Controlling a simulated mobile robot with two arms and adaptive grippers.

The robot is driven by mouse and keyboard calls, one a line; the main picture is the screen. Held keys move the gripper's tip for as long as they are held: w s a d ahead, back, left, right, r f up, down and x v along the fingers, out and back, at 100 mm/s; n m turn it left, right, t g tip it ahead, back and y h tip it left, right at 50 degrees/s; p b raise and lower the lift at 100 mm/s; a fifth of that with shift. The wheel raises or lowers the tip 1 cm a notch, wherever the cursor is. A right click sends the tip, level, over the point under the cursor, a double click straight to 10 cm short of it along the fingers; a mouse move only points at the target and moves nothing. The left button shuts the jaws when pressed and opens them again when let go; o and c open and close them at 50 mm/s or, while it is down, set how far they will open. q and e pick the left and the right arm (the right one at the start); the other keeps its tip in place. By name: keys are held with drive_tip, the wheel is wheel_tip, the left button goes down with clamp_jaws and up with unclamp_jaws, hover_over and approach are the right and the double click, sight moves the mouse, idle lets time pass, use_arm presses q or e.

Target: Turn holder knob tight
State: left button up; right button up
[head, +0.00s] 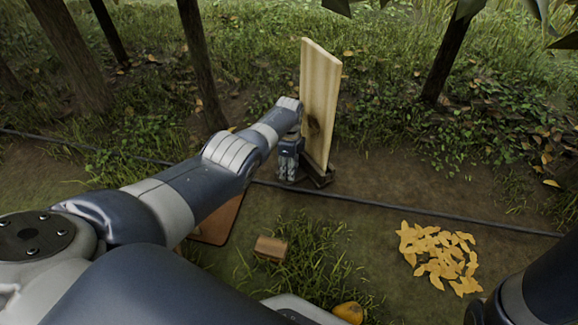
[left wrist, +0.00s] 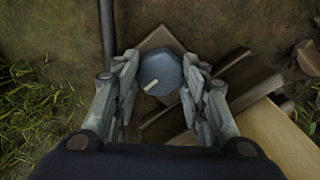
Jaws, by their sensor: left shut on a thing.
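The holder knob (left wrist: 161,74) is a blue-grey, many-sided disc with a pale pointer mark in the left wrist view. The mark points to the lower left. My left gripper (left wrist: 160,80) has its two fingers on either side of the knob and is shut on it. The brown holder (left wrist: 238,88) lies beside and under the knob. In the head view the holder (head: 321,179) is at the foot of an upright, slightly tilted wooden board (head: 319,95). My left gripper (head: 289,163) points down there and hides the knob. My right gripper is out of view.
A dark hose (head: 400,206) runs across the ground. A small wooden block (head: 271,247), a brown flat panel (head: 217,222), a yellow fruit (head: 348,312) and a pile of yellow leaves (head: 438,256) lie nearer. Tree trunks (head: 447,57) stand behind. Bare soil lies right of the holder.

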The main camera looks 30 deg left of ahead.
use_arm(q)
drive_tip(key=o, duration=1.1)
drive_tip(key=shift+w+r, duration=0.1)
drive_tip(key=shift+r, duration=0.35)
wheel_tip(320, 180, up, 11)
drive_tip(key=shift+s, duration=0.2)
